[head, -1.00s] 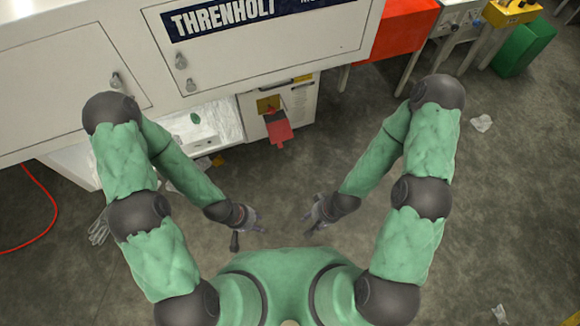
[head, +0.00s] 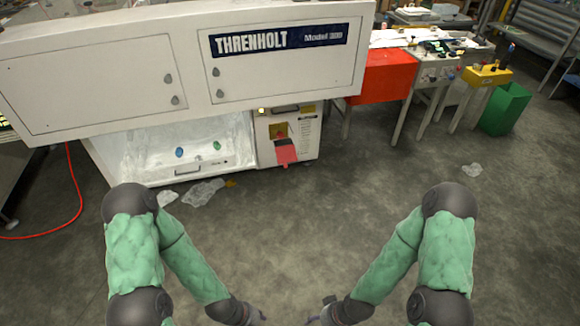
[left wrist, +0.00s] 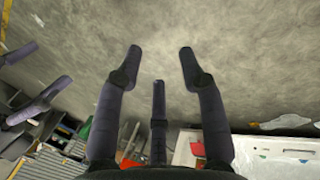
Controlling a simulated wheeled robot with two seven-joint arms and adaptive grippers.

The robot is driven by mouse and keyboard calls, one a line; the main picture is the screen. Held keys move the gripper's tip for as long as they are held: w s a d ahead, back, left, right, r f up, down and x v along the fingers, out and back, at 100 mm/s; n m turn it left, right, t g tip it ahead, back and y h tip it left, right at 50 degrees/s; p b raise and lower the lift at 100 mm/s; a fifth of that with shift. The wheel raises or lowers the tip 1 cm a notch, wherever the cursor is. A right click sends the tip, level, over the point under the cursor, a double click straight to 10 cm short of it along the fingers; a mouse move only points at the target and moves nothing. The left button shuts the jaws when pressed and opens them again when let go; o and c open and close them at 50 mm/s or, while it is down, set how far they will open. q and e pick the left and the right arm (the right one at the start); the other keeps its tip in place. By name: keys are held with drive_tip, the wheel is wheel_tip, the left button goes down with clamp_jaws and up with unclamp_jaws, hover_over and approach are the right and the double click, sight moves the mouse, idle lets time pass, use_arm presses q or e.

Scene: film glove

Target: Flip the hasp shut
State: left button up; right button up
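My left gripper (head: 256,316) is at the bottom edge of the head view, well short of the flap. In the left wrist view my left gripper (left wrist: 160,60) has its fingers spread, with nothing between them. My right gripper (head: 322,317) is also low in the head view, apart from everything. Its fingers look spread at the left of the wrist view (left wrist: 35,90).
The white machine (head: 130,60) overhangs an open bay with blue and green pieces. Plastic scraps (head: 203,191) lie before it. A red cabinet (head: 382,84), a yellow box (head: 487,76) and a green bin (head: 505,110) stand right. The floor (head: 330,220) between is clear.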

use_arm(q)
drive_tip(key=shift+s, duration=0.25)
use_arm(e)
drive_tip(key=shift+s, duration=0.25)
use_arm(q)
drive_tip(key=shift+f, duration=0.1)
use_arm(e)
drive_tip(key=shift+f, duration=0.1)
